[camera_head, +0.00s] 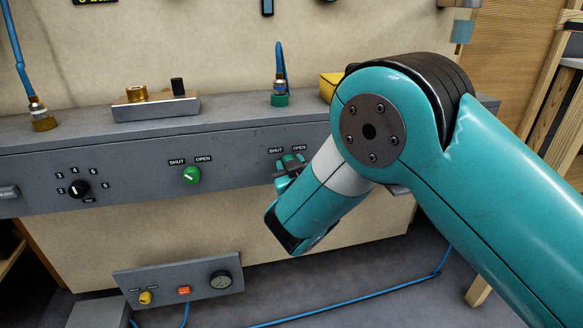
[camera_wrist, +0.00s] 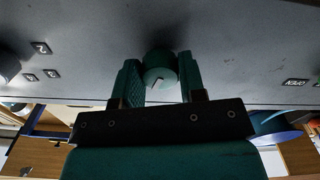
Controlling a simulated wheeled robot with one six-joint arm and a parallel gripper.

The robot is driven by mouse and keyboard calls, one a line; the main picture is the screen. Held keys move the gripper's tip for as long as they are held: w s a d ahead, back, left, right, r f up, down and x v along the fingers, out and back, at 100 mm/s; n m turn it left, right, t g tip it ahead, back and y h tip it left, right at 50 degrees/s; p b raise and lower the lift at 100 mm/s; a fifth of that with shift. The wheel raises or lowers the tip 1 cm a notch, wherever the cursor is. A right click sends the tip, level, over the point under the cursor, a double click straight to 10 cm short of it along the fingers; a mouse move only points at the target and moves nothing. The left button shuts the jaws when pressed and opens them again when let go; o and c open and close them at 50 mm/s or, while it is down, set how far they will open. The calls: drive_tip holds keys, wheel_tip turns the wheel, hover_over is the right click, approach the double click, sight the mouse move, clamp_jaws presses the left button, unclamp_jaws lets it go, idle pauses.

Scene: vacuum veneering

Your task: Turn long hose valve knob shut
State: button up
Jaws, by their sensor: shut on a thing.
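My gripper (camera_head: 285,170) is at the front of the grey panel, shut on the teal knob (camera_head: 288,158) beneath a SHUT/OPEN label pair. In the wrist view my gripper (camera_wrist: 159,85) has one finger on each side of the round teal knob (camera_wrist: 158,65). A short pale mark shows on the knob's face, slightly slanted. In the head view the fingers and wrist partly hide the knob, so its setting is hard to read. A blue hose (camera_head: 281,62) stands in a teal fitting (camera_head: 279,99) on the ledge above.
A brighter green knob (camera_head: 191,175) with its own SHUT/OPEN labels sits to the left, and a black numbered dial (camera_head: 78,189) farther left. Another blue hose (camera_head: 18,50) is at the far left. A low control box (camera_head: 165,280) stands below the panel. A blue hose (camera_head: 345,308) lies on the floor.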

drive_tip(key=n+p, duration=0.4)
drive_tip(key=n, duration=0.8)
drive_tip(key=shift+n, duration=0.4)
idle(0.3)
drive_tip(key=o, duration=0.9)
drive_tip(key=shift+s, duration=0.1)
drive_tip(key=b+v, duration=1.5)
drive_tip(key=v, duration=0.2)
drive_tip(key=shift+s+d+r, duration=0.1)
drive_tip(key=shift+s+r, duration=0.05)
